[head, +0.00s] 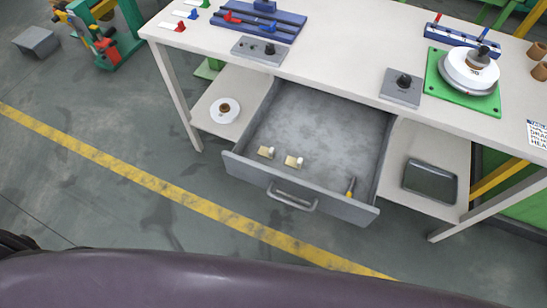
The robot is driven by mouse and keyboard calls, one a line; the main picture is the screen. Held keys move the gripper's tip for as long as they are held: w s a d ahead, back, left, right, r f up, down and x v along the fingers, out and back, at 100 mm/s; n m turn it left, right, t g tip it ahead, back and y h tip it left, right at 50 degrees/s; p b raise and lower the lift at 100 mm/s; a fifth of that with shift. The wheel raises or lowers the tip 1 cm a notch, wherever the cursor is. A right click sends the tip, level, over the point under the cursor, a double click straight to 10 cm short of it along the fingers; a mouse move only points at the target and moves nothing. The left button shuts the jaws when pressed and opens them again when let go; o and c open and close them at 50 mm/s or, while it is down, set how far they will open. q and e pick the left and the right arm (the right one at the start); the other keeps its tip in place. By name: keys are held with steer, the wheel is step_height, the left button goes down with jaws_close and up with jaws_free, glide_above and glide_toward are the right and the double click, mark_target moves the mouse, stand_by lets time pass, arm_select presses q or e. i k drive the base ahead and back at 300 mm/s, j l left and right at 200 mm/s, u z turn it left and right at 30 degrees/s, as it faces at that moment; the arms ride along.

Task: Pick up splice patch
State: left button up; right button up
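Two small cream-coloured pieces lie in the open grey drawer, near its front wall, and they look like splice patches. The left piece (266,152) and the right piece (294,161) lie apart from each other, each with a small whitish raised part. The picture is too small to tell their exact shape. The drawer (321,202) is pulled out from under the white workbench (340,55), with its handle (291,197) at the front. Neither of my grippers is in view.
Shelves flank the drawer, with a white spool (225,110) left and a dark tray (430,181) right. A green plate (487,98) bears a white disc on the bench. The floor in front is clear.

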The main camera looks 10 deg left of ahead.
mark_target(267, 152)
steer(key=j+z, duration=0.3)
steer(key=j, duration=0.6)
steer(key=k+j+z, duration=0.25)
steer(key=j, duration=0.6)
steer(key=i+j, duration=0.05)
steer(key=i, duration=0.1)
